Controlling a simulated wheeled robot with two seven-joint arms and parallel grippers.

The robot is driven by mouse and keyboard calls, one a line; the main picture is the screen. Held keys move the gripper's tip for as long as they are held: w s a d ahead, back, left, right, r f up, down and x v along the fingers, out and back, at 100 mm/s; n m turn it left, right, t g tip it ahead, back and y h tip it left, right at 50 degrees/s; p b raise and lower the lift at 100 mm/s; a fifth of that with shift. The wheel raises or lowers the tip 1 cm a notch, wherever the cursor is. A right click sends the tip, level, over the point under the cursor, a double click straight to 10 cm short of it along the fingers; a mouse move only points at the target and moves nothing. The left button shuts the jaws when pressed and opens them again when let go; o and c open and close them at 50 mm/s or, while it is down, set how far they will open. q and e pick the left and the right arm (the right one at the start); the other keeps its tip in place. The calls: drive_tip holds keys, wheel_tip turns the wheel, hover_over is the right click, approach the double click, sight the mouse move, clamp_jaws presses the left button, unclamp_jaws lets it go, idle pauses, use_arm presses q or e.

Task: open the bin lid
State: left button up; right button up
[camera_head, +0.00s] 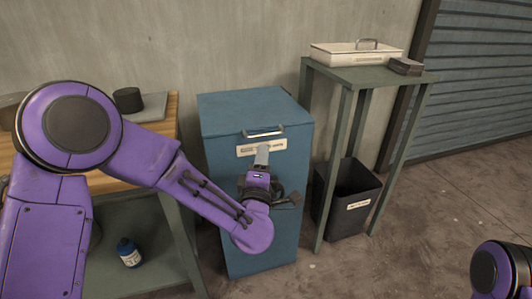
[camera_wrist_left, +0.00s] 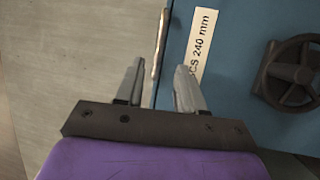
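The blue bin (camera_head: 250,215) stands in the middle of the head view, its lid (camera_head: 250,107) shut. A metal bar handle (camera_head: 264,132) is at the lid's front edge, above a pale label (camera_head: 270,147). My left gripper (camera_head: 262,155) is in front of the bin, just below the handle, hiding part of the label. In the left wrist view its two fingers (camera_wrist_left: 158,82) are apart. A thin upright strip (camera_wrist_left: 158,45), probably the handle or lid edge, shows between them, with gaps either side; contact cannot be told. My right gripper is out of view.
A dark handwheel (camera_wrist_left: 290,75) shows on the blue front. A wooden-topped table (camera_head: 160,118) stands left, with a blue bottle (camera_head: 129,252) below. A green stand (camera_head: 385,72) at right bears a white case (camera_head: 355,53); a black bin (camera_head: 350,195) stands beneath. Floor at right is clear.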

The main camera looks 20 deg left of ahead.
sight(266, 136)
use_arm(q)
drive_tip(key=x, duration=1)
drive_tip(key=shift+c, duration=0.3)
drive_tip(key=shift+r+p, duration=0.1)
drive_tip(key=shift+p, duration=0.2)
clamp_jaws()
